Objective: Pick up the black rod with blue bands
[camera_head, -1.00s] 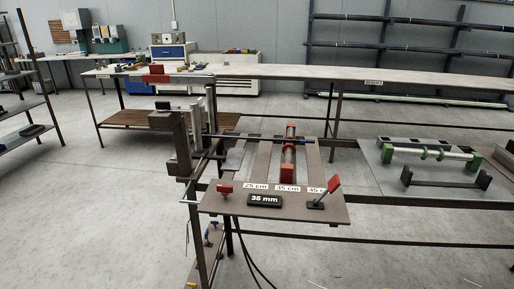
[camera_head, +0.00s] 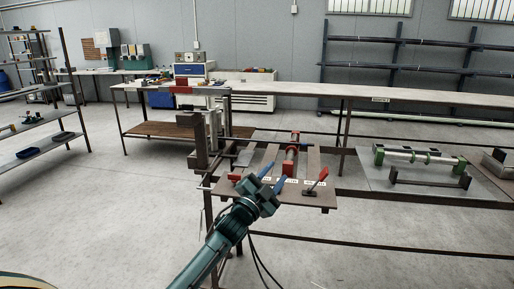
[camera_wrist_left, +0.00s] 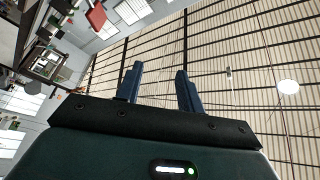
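I cannot clearly make out a black rod with blue bands in the views now. Several dark rods lie on the wall rack (camera_head: 405,41) at the back right, but no blue bands can be told on them. My left gripper (camera_head: 273,177) is raised in front of the brown station plate (camera_head: 316,197) and covers part of it. Its two blue fingers are apart with nothing between them, as the left wrist view (camera_wrist_left: 159,70) also shows. That view looks mostly up at the ceiling. My right gripper is not in view.
A red cylinder (camera_head: 291,158) stands on the station, with a red-handled clamp (camera_head: 321,176) at its right. A green-ended roller fixture (camera_head: 420,157) sits on the grey plate further right. A long bench (camera_head: 330,89) runs behind.

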